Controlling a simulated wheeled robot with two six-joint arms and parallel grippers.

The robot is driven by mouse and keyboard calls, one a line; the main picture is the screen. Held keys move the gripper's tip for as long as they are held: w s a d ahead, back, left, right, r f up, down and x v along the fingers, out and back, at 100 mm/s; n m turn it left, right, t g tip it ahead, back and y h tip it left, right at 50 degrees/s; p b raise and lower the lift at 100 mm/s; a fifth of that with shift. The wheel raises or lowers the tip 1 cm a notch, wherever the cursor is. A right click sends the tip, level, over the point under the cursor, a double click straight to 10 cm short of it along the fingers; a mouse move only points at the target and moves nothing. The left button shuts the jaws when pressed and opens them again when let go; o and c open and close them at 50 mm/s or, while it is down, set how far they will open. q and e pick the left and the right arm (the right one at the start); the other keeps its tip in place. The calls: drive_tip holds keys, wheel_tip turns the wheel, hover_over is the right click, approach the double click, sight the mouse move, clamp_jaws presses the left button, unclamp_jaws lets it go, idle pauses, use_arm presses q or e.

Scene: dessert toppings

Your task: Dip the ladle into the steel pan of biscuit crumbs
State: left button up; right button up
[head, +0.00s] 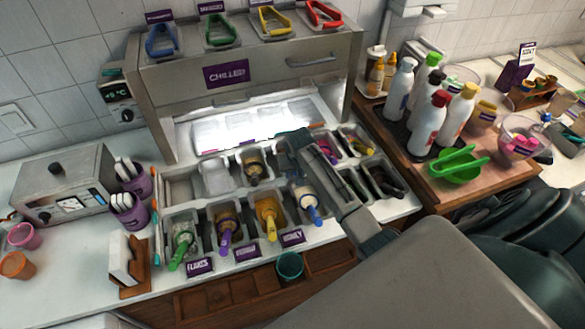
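My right arm reaches in from the lower right over the topping pans. Its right gripper (291,143) is at the back row, just right of a pan (254,165) of brown contents with a dark-handled ladle. The fingers are not clear from above, so I cannot tell whether they are open or hold anything. In the front row, a steel pan (225,212) of brownish contents has a purple-handled ladle (225,241) in it. I cannot tell for certain which brown pan holds biscuit crumbs. My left gripper is not in view.
Front-row neighbours hold ladles with green (178,255), yellow (271,229) and blue (315,215) handles. The chiller cabinet (170,90) stands behind the pans. Bottles (425,120) and a green bowl (458,165) stand on a board at right. A teal cup (289,267) is in front.

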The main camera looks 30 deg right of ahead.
drive_tip(key=shift+c, duration=0.2)
clamp_jaws()
drive_tip(key=p+v, duration=0.2)
drive_tip(key=v, duration=0.1)
drive_tip(key=shift+w+d+r, duration=0.1)
drive_tip(key=shift+w+d, duration=0.05)
drive_tip(key=shift+w, duration=0.25)
drive_tip(key=shift+r, duration=0.7)
drive_tip(key=w+v, duration=0.2)
drive_tip(key=v, duration=0.6)
drive_tip(key=shift+s+d+r, duration=0.15)
drive_tip(key=shift+d+r, duration=0.2)
drive_tip(key=shift+d, duration=0.05)
